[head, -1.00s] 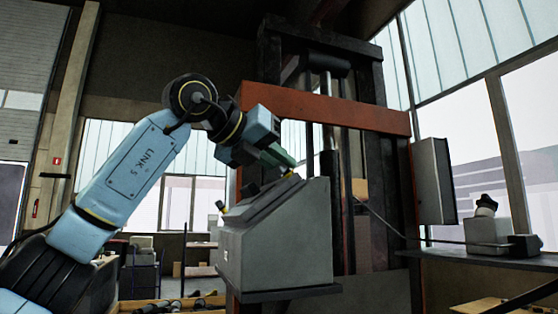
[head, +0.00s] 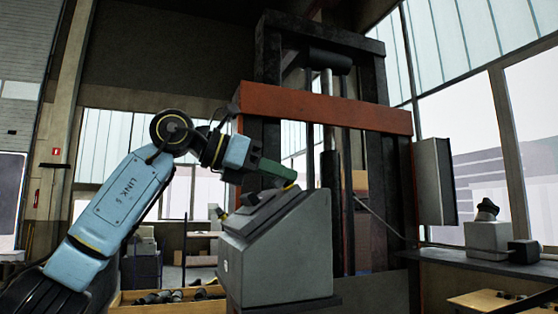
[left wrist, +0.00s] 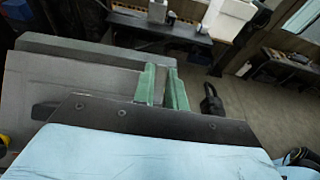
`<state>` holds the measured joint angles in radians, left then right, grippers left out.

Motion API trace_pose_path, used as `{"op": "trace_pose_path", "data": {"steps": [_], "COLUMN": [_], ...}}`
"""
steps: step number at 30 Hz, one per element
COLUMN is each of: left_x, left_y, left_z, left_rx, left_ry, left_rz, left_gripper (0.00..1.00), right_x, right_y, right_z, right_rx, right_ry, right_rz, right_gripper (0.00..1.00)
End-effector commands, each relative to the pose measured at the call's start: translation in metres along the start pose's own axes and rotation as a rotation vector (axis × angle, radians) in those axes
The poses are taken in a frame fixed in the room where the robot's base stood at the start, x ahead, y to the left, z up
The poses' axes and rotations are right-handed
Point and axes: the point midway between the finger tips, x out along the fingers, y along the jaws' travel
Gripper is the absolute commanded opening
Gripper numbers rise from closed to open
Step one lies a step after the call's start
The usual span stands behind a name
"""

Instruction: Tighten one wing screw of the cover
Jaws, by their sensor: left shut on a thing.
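A grey box-shaped housing (head: 285,265) with a sloped cover (head: 262,212) stands in the middle of the head view. Another bit of yellow, likely a wing screw (head: 290,187), shows at the upper right edge, right under my left gripper's tips. My left gripper (head: 288,176) has green fingers and is shut on this screw, which they mostly hide. In the left wrist view the fingers (left wrist: 164,80) stand close together at the grey cover's edge (left wrist: 85,83). My right gripper is not in view.
An orange-red press frame (head: 330,108) with dark columns rises behind the housing. A grey cabinet (head: 434,180) hangs on its right. A bench (head: 470,262) with small equipment stands at the right. A wooden crate (head: 135,311) with dark parts lies low at left.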

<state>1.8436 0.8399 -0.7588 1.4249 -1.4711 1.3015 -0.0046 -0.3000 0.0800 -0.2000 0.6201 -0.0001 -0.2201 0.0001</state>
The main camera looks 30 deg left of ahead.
Motion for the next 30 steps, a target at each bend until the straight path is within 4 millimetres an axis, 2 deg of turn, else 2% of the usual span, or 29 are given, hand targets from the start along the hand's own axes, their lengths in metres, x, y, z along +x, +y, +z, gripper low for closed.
{"op": "trace_pose_path", "data": {"steps": [1,3,14,19,30], "left_x": [0.000,0.000,0.001,0.001,0.002], "left_y": [0.001,0.001,0.000,0.001,0.000], "left_z": [0.002,0.001,-0.002,0.002,-0.002], "left_rx": [0.028,0.064,0.093,0.169,0.406], "left_ry": [0.007,0.008,0.005,0.007,0.004], "left_rz": [-0.027,-0.053,-0.070,-0.135,-0.312], "left_gripper": [0.00,0.00,0.00,0.00,0.00], "right_x": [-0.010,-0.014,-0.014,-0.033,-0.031], "right_y": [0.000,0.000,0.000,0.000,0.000], "right_z": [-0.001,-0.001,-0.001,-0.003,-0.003], "right_rx": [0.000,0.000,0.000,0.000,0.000], "right_ry": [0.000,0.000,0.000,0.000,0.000], "right_rz": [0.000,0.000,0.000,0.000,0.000], "right_gripper": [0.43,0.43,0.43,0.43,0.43]}}
